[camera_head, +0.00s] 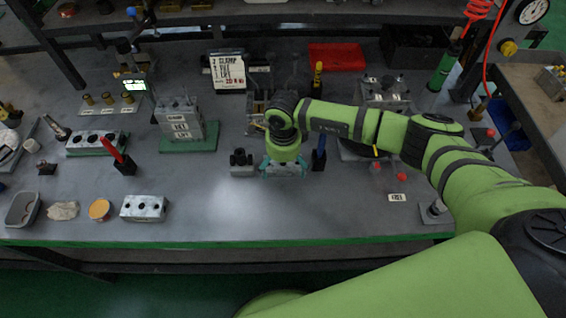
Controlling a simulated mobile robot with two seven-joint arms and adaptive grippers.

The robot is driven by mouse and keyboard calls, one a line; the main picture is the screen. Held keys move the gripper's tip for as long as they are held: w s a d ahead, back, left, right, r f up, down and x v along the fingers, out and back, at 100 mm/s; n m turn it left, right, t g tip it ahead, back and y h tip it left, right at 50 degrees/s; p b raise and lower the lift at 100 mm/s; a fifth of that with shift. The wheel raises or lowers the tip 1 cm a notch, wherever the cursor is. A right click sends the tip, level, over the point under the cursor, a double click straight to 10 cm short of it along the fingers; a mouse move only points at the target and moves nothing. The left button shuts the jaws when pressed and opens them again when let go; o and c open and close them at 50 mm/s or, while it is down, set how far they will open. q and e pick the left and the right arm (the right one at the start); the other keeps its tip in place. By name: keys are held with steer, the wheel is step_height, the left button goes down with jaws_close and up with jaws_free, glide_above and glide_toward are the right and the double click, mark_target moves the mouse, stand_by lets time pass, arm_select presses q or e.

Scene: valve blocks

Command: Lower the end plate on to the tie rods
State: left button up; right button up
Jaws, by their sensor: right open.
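My right arm comes in from the right, and its gripper (284,169) points down over the middle of the bench. Its teal fingertips are apart, at either side of a small grey metal piece; I cannot tell if they touch it. A grey block stack (181,122) with labels and short upright parts on top stands on a green mat (190,144), left of the gripper. A grey metal block with several holes (144,208) lies at the front left. I cannot tell for sure which piece is the end plate or where the tie rods are. My left gripper is not in view.
A dark small fixture (241,162) stands just left of the gripper, and a blue-handled tool in a holder (319,153) just right. A red tray (337,57) lies at the back. A sign (228,72) stands behind. The front middle of the bench (235,215) is clear.

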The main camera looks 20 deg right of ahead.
steer(key=c, duration=1.3)
steer(key=shift+r, duration=0.15)
